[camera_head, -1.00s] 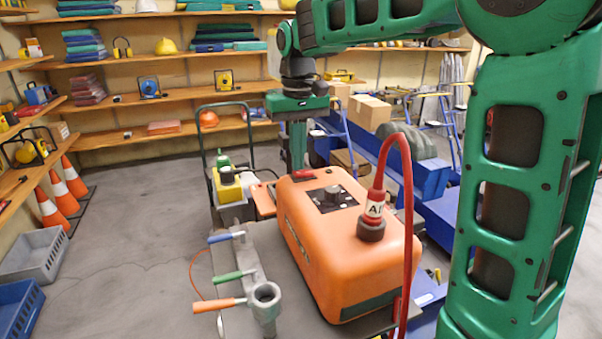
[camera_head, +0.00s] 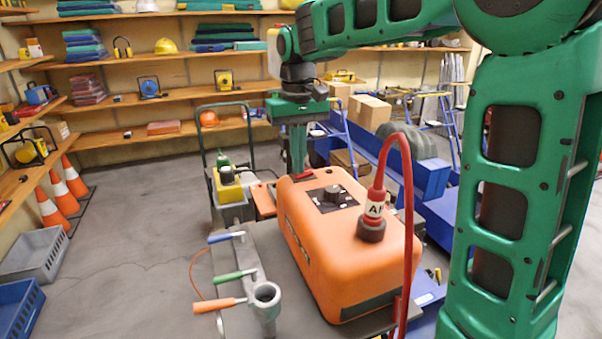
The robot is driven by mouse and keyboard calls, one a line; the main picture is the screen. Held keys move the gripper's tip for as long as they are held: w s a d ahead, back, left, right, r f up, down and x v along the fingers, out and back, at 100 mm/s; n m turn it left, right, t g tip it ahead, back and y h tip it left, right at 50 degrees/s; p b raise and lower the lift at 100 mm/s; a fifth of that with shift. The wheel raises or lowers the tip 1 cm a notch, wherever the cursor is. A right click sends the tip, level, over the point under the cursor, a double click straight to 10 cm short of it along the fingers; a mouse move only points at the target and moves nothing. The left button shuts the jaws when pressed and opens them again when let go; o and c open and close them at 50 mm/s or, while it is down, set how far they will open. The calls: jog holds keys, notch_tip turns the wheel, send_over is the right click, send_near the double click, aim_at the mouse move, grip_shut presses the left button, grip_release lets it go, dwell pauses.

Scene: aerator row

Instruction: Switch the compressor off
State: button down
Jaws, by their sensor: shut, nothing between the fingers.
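The compressor (camera_head: 350,250) is a big orange housing in the middle of the head view. A dark panel with a black knob (camera_head: 333,194) is on its top. A red switch (camera_head: 310,174) lies at the far left end of the top, partly covered by my fingers. My gripper (camera_head: 298,172) is shut and empty, pointing straight down, with its tips right at the red switch. I cannot tell whether the tips touch it or which way it is set.
A red hose (camera_head: 408,220) rises from the compressor's near end and arches over its right side. A valve manifold with blue, green and orange handles (camera_head: 220,305) stands at left front. A yellow-topped unit (camera_head: 228,185) stands behind. Open floor lies left.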

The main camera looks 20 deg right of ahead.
notch_tip(320, 180, up, 7)
dwell(0.8)
jog(key=shift+s+f, duration=0.1)
dwell(0.4)
